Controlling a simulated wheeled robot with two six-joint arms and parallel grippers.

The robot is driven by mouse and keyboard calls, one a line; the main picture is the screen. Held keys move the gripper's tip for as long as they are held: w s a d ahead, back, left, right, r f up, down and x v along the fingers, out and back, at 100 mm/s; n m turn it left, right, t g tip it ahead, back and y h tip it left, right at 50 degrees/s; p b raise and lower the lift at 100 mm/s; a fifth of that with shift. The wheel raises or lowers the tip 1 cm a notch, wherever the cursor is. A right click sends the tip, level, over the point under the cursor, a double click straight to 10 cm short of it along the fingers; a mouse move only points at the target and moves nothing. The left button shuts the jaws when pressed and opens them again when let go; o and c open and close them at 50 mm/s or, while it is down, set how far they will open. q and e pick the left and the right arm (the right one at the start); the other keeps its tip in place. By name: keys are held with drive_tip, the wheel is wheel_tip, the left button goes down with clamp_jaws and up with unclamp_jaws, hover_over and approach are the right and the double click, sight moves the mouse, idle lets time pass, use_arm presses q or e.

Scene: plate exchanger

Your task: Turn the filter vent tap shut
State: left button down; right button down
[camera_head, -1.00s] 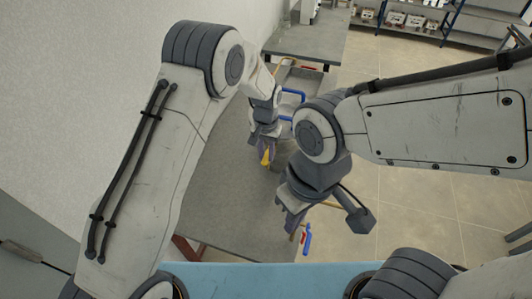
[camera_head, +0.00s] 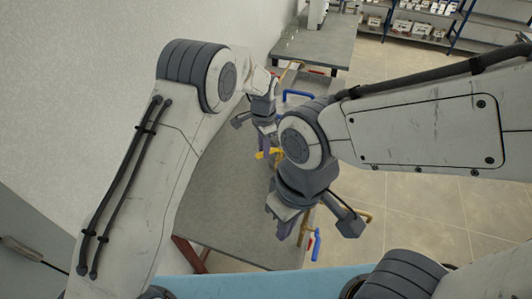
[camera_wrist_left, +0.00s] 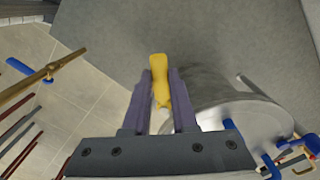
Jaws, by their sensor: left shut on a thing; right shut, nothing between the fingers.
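The yellow tap handle (camera_wrist_left: 170,85) sits between the two fingers of my left gripper (camera_wrist_left: 163,90) in the left wrist view. The gripper is shut on it, and its tip sticks out past the fingertips. In the head view my left gripper (camera_head: 267,143) is at the yellow piece (camera_head: 276,154), partly hidden by my right arm. A silver round vessel (camera_wrist_left: 245,112) with blue clamps lies close to the right finger in the wrist view. My right gripper (camera_head: 280,222) is shut and empty, nearer the front, over the bench.
A grey bench (camera_head: 235,220) runs along the wall. A brass pipe with a blue lever (camera_head: 316,245) stands at its right edge near my right gripper. A blue handle (camera_head: 298,94) shows behind the arms. Shelves (camera_head: 430,20) stand far back; tiled floor (camera_head: 410,215) is clear.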

use_arm(q)
drive_tip(key=shift+w+r+m+b, duration=0.15)
drive_tip(key=shift+w+m, duration=0.7)
drive_tip(key=shift+m, duration=0.75)
drive_tip(key=shift+w+f+m+b, duration=0.15)
drive_tip(key=shift+w+m, duration=0.75)
drive_tip(key=shift+m, duration=0.7)
drive_tip(key=shift+w+r+m+b, duration=0.15)
drive_tip(key=shift+w+m, duration=0.7)
drive_tip(key=shift+m, duration=0.75)
drive_tip(key=c, duration=0.7)
unclamp_jaws()
wheel_tip(320, 180, up, 10)
drive_tip(key=b, duration=0.2)
drive_tip(key=shift+r, duration=0.2)
